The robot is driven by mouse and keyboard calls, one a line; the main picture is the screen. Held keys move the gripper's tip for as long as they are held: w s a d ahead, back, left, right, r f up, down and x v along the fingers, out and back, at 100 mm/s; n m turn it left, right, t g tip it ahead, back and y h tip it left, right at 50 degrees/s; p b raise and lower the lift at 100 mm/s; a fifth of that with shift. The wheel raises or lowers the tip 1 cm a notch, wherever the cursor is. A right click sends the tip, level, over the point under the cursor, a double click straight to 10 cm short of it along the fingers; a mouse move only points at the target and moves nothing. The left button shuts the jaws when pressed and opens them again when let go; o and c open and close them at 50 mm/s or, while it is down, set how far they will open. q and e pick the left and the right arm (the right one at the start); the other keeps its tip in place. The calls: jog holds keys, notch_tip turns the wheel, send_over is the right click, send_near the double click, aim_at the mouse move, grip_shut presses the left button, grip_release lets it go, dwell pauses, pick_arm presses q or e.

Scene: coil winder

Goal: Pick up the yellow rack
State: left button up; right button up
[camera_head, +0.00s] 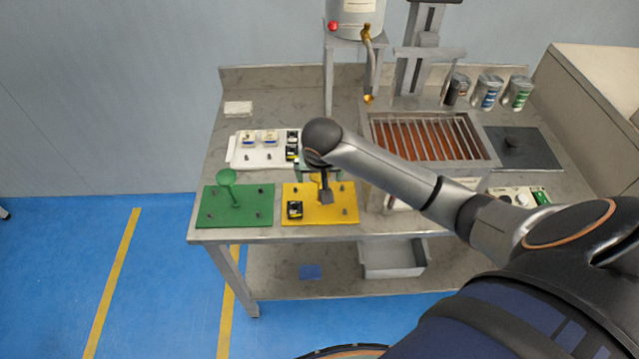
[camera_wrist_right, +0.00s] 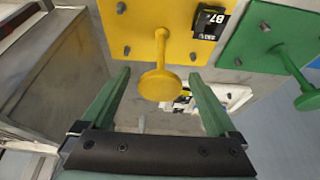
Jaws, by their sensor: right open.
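The yellow rack (camera_head: 345,217) lies flat on the bench near its front edge, with pegs near its corners and a black labelled block at its left. In the right wrist view its plate (camera_wrist_right: 160,15) carries an upright stem with a round yellow knob (camera_wrist_right: 160,84). My right gripper (camera_head: 319,178) is over the rack, partly hidden by its own wrist. In the wrist view its green fingers are open, one either side of the knob, with gaps showing at both sides. My left gripper is in neither view.
A green rack (camera_head: 255,212) with a round-topped handle lies close to the left. A white rack (camera_head: 255,157) with several small blocks stands behind. A heater-like box with a grille (camera_head: 430,137) stands to the right. A grey bin (camera_head: 393,272) sits on the lower shelf.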

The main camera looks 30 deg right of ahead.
jog(key=x, duration=0.3)
jog(key=shift+f, duration=0.35)
grip_shut()
dwell(0.5)
